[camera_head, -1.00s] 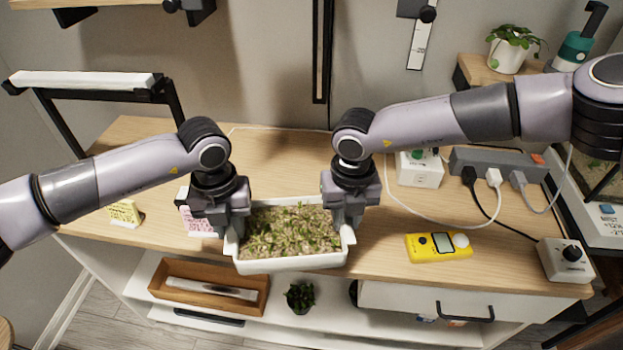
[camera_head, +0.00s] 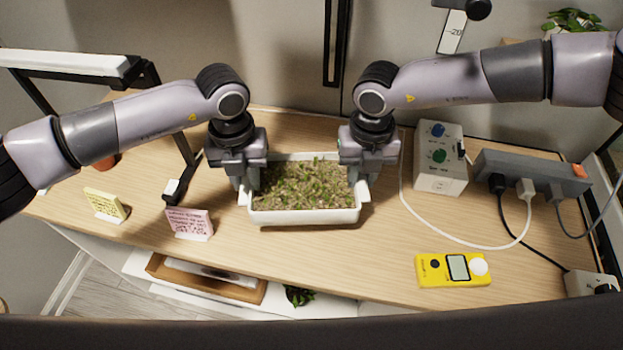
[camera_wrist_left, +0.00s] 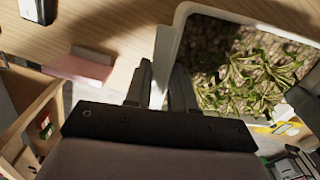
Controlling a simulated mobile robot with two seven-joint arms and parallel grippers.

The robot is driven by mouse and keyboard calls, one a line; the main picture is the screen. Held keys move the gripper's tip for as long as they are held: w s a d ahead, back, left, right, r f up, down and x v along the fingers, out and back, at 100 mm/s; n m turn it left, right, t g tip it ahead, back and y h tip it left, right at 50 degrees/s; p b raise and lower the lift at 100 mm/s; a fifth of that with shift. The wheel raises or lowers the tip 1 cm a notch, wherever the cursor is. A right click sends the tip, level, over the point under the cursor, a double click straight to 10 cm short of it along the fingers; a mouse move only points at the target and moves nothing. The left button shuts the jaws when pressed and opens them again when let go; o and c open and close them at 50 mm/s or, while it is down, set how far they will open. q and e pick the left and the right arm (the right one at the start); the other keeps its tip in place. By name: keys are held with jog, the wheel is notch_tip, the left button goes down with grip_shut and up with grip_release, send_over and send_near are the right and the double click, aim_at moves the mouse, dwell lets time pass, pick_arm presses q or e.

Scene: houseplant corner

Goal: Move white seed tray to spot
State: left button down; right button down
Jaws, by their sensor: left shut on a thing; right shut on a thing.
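The white seed tray (camera_head: 305,216), filled with soil and green seedlings, is near the middle of the wooden bench top in the head view. My left gripper (camera_head: 247,185) is shut on its left end wall. My right gripper (camera_head: 364,180) is shut on its right end. In the left wrist view, my left gripper's fingers (camera_wrist_left: 162,90) straddle the tray's wall, and the seedlings show beside them. The tray looks level; whether it touches the bench is hard to tell. No marked spot is clearly visible.
A pink note card (camera_head: 189,224) and a yellow note card (camera_head: 105,205) stand left of the tray. A yellow meter (camera_head: 453,270), a white control box (camera_head: 440,158) and a grey power strip (camera_head: 532,173) with cables are to the right. The bench's wooden top (camera_head: 330,268) is clear in front.

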pick_arm(q)
jog(key=shift+s+a+r, duration=0.2)
jog(key=shift+s+r, duration=0.1)
jog(key=shift+r, duration=0.05)
pick_arm(e)
jog(key=shift+s+r, duration=0.35)
pick_arm(q)
jog(key=shift+w+f, duration=0.1)
pick_arm(e)
jog(key=shift+w+f, duration=0.1)
pick_arm(q)
jog(key=shift+f+b, duration=0.15)
jog(key=shift+b, duration=0.15)
pick_arm(e)
jog(key=shift+f, duration=0.15)
